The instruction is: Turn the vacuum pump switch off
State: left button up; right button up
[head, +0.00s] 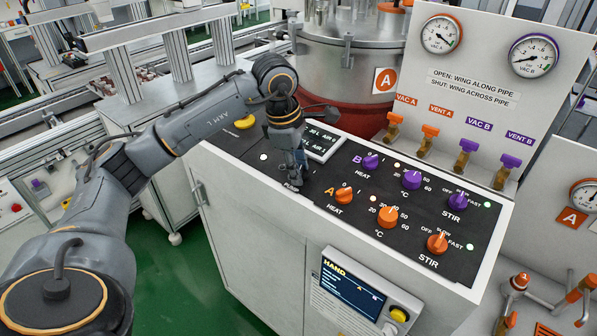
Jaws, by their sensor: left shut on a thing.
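My left gripper (296,166) reaches down onto the left part of the black control panel (325,187). Its fingers are shut on a small control there, which I take to be the vacuum pump switch. The fingers hide the switch, so its setting cannot be read. A partly covered white label (292,186) lies just in front of the fingers. A small white lamp (263,157) is lit to the left of the gripper. My right gripper is not in view.
Close right of the gripper are a tilted display (324,144) and the orange heat knob (344,195). More orange and purple knobs fill the panel's right. A steel vessel (345,50) and gauge board (500,85) stand behind.

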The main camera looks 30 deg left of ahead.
pick_arm(q)
jog(key=shift+f+n, duration=0.1)
jog(key=shift+n, duration=0.5)
jog(key=shift+b, duration=0.3)
jog(key=o, duration=1.2)
jog(key=shift+c, duration=0.2)
jog(key=v, duration=1.2)
